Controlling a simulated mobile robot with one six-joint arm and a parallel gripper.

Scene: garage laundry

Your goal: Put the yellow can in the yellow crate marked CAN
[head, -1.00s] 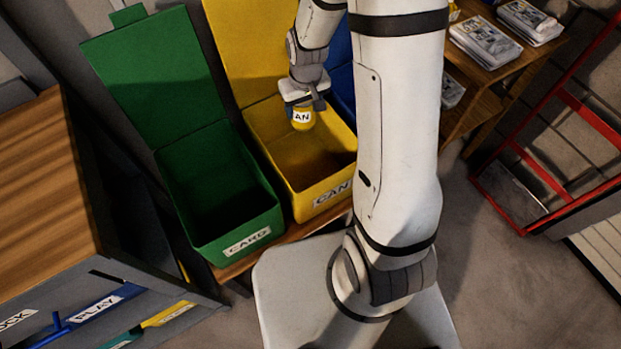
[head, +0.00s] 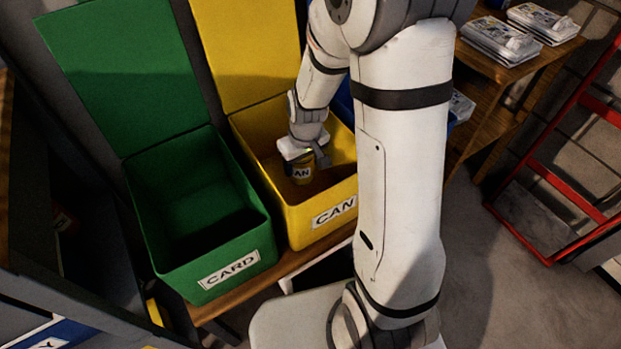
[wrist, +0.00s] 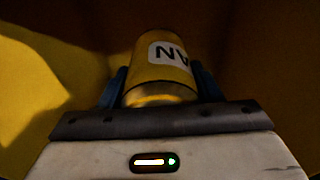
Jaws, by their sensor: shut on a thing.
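The yellow can (head: 300,174) has a white label with dark letters, partly cut off from sight. My gripper (head: 306,160) is shut on it and holds it inside the opening of the yellow crate (head: 283,212), whose front label reads CAN. The crate's lid stands open behind. In the wrist view the can (wrist: 158,75) sits between the two blue fingers (wrist: 160,88), with yellow crate walls around it. Whether the can touches the crate floor cannot be told.
A green crate (head: 204,246) marked CARD stands open just left of the yellow one. A blue crate (head: 343,105) is mostly hidden behind my arm. A wooden shelf with white packs (head: 500,40) and a red metal frame (head: 545,225) stand at right.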

